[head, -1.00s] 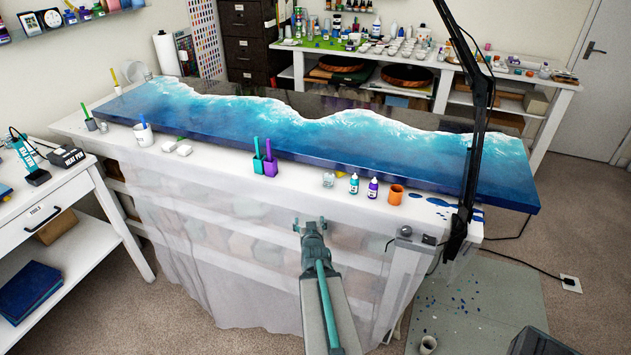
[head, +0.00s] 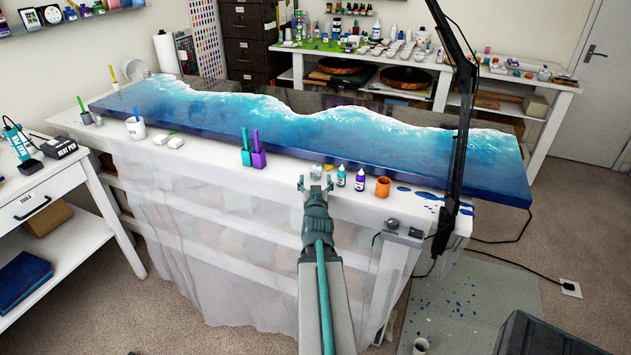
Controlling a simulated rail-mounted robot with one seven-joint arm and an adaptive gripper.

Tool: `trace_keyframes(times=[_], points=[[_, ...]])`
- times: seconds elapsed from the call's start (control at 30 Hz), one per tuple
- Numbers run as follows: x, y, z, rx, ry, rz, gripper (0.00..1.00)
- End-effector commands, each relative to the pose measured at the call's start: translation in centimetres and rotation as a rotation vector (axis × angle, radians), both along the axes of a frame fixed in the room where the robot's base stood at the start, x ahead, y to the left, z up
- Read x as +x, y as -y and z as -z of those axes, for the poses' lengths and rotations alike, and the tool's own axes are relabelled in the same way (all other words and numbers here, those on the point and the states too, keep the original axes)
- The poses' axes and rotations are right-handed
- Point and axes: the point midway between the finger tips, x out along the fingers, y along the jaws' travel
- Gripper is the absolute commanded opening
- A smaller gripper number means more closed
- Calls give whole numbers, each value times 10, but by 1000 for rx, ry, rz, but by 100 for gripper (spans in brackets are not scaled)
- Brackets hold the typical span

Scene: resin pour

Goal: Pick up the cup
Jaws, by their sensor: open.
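A small clear cup (head: 316,172) stands on the front edge strip of the white-covered table, left of two small bottles. My gripper (head: 315,184) is open, its fingers pointing at this cup from the near side. The cup shows just beyond and between the fingertips; I cannot tell whether they touch it. An orange cup (head: 383,187) stands further right, past the bottles. A white cup (head: 136,129) holding a stick stands at the left on the same edge.
A teal bottle (head: 341,176) and a purple bottle (head: 360,180) stand close right of the clear cup. The blue resin slab (head: 290,135) lies behind. A black lamp arm (head: 459,150) rises at the right.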

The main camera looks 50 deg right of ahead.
Motion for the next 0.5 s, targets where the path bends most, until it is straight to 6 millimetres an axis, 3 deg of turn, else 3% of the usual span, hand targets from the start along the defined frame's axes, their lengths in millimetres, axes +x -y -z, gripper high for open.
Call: trace_keyframes(times=[0.2,0.5], points=[[16,20,-1,0,0,-1,76],[24,31,-1,1,-1,-1,76]])
